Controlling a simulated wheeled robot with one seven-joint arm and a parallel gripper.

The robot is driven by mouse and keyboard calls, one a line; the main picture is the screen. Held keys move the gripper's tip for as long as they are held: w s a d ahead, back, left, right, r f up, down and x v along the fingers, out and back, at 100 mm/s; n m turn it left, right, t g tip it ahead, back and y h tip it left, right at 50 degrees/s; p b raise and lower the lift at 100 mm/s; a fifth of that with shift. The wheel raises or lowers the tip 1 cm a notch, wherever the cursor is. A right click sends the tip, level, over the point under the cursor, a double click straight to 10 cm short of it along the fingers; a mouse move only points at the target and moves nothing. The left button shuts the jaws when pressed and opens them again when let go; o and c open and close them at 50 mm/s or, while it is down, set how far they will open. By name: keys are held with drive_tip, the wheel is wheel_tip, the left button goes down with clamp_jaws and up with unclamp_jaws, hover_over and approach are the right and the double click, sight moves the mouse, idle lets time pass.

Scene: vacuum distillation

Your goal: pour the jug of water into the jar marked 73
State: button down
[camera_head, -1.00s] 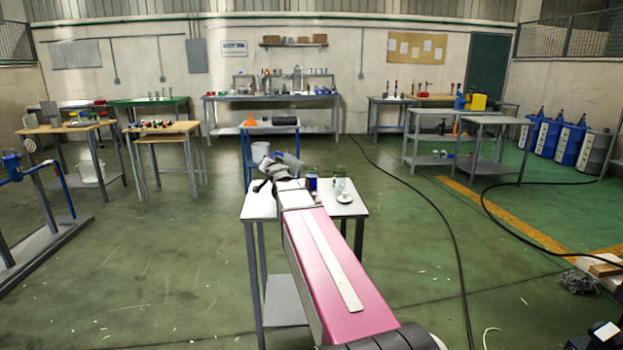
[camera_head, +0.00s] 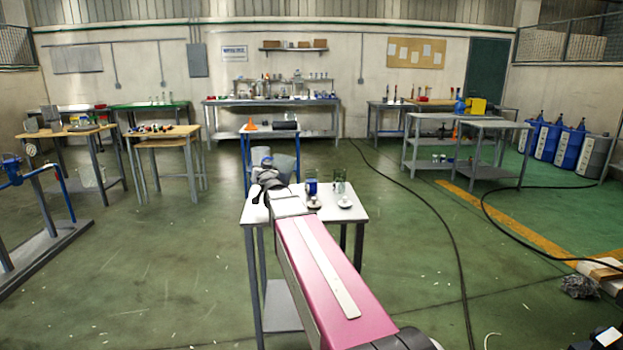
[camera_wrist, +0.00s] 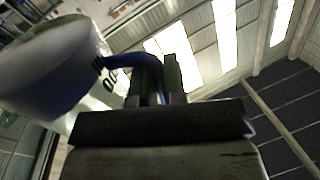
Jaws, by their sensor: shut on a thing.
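My gripper (camera_wrist: 165,88) is shut on the blue handle of the jug in the wrist view. The pale, rounded jug (camera_wrist: 50,68) fills the upper left there, with dark marks near the handle; its contents cannot be seen. In the head view my gripper (camera_head: 267,179) is over the left back part of the small white table, with greyish shapes behind it that I cannot clearly separate into jug and background. A jar with a blue band (camera_head: 311,188) and a greenish glass jar (camera_head: 339,185) stand to its right. Their numbers are too small to read.
The small white table (camera_head: 318,226) holds two pale round pieces, one (camera_head: 314,203) before the blue-banded jar and one (camera_head: 345,202) before the greenish jar. A blue-legged stand (camera_head: 270,127) is behind. Open green floor lies on both sides; a black cable runs at right.

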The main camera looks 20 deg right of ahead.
drive_tip(key=shift+a+r+n+b, duration=0.3)
drive_tip(key=shift+r+n+b, duration=0.05)
drive_tip(key=shift+n, duration=0.05)
drive_tip(key=shift+a+f+n+b, duration=0.35)
drive_tip(key=shift+n+b, duration=0.25)
drive_tip(key=shift+n, duration=0.3)
